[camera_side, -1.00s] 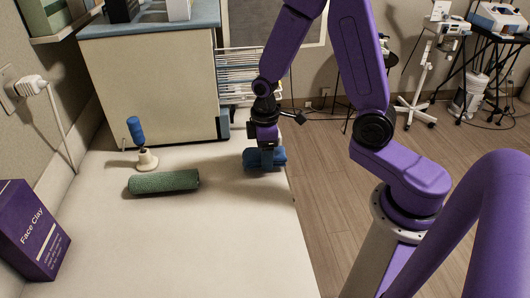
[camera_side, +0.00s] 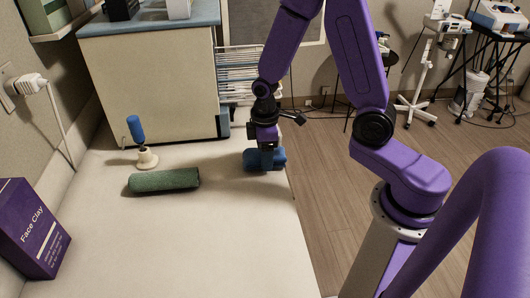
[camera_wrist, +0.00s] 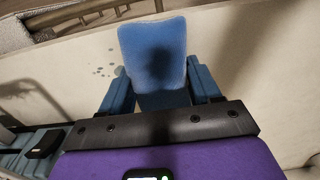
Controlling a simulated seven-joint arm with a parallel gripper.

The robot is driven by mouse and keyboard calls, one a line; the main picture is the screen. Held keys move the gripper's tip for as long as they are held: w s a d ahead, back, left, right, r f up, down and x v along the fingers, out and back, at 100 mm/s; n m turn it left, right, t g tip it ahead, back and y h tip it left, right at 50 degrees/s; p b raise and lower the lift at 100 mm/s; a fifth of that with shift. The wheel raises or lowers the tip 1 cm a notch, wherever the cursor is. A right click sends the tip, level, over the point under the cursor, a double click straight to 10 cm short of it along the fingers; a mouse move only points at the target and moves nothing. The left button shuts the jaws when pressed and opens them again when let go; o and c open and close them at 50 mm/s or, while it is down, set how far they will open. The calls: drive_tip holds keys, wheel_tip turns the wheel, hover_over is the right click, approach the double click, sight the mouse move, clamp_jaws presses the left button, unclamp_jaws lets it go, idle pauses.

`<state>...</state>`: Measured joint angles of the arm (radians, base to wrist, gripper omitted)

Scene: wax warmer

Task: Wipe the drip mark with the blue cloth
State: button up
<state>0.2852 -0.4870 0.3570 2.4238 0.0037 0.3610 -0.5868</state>
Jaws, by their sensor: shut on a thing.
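My gripper (camera_side: 265,152) is shut on the blue cloth (camera_side: 278,157) near the right edge of the white work surface. The cloth also shows in the wrist view (camera_wrist: 152,50), folded into a pad between the two blue fingers. The drip mark (camera_wrist: 106,70) shows in the wrist view as several small grey spots on the pale surface, just left of the cloth. The cloth may cover part of it. In the side view I cannot make out the mark. Whether the cloth touches the surface is hard to tell.
A green rolled towel (camera_side: 164,180) lies left of my gripper. Behind it stands a blue-handled tool on a white base (camera_side: 147,159). A purple Face Clay box (camera_side: 33,229) is at the far left. A cabinet (camera_side: 150,88) stands at the back. The front of the surface is clear.

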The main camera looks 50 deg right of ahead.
drive_tip(key=shift+f, duration=0.5)
idle(0.8)
drive_tip(key=shift+w+d, duration=1.65)
drive_tip(key=shift+d, duration=0.05)
drive_tip(key=shift+w+d, duration=1.65)
drive_tip(key=shift+w, duration=0.05)
drive_tip(key=shift+s+a, duration=0.1)
drive_tip(key=shift+s+a, duration=1.6)
drive_tip(key=shift+s+a, duration=1.7)
drive_tip(key=shift+s, duration=0.05)
